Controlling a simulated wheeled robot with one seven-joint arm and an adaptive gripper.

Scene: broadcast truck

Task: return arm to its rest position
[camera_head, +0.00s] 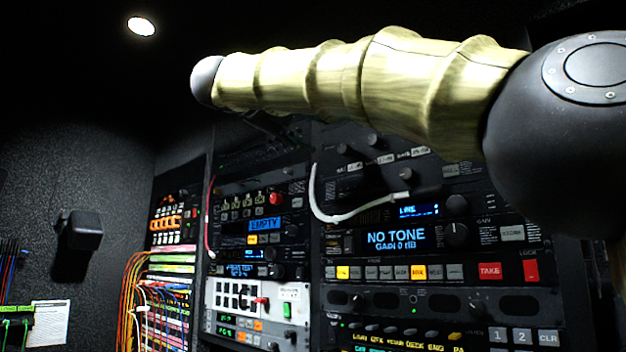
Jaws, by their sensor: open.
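My arm (390,85) crosses the upper right of the head view. Its link wears a ribbed, pale gold sleeve. A large dark joint (565,125) sits at the right edge, and a smaller dark grey rounded end (206,80) is at the left. The arm runs nearly level, dropping slightly to the right, in front of the upper part of the equipment racks. I cannot make out my gripper in this view. I see nothing held.
An equipment rack (440,292) with a "NO TONE" display fills the right. A white cable (325,215) loops across its front. A narrower rack (250,205) stands left of it, then a patch bay (170,280) with colored cables. A black box (82,230) is on the left wall.

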